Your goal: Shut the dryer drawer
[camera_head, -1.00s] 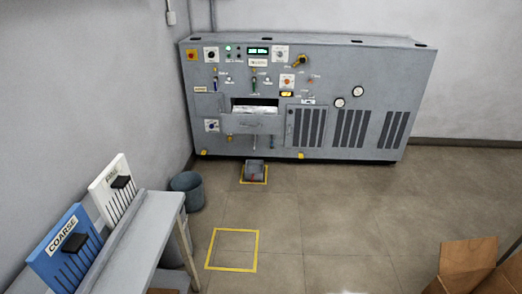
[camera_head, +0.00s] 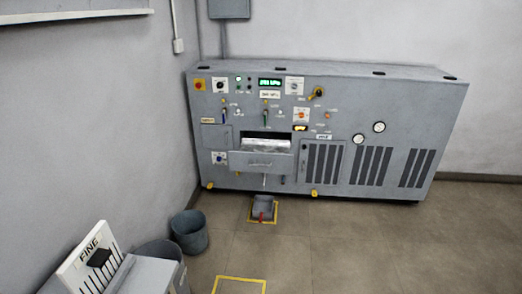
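The grey machine (camera_head: 430,110) stands against the back wall. Its dryer drawer (camera_head: 262,161) is in the lower left part of the front, pulled out, with a dark opening above it. White material (camera_head: 262,144) shows inside. A horizontal handle is on the drawer's front. Neither of my grippers is in view.
A small grey box or pedal (camera_head: 263,208) with a red part sits on the floor below the drawer. A yellow floor square (camera_head: 240,280) is in front. Floor to the right is clear.

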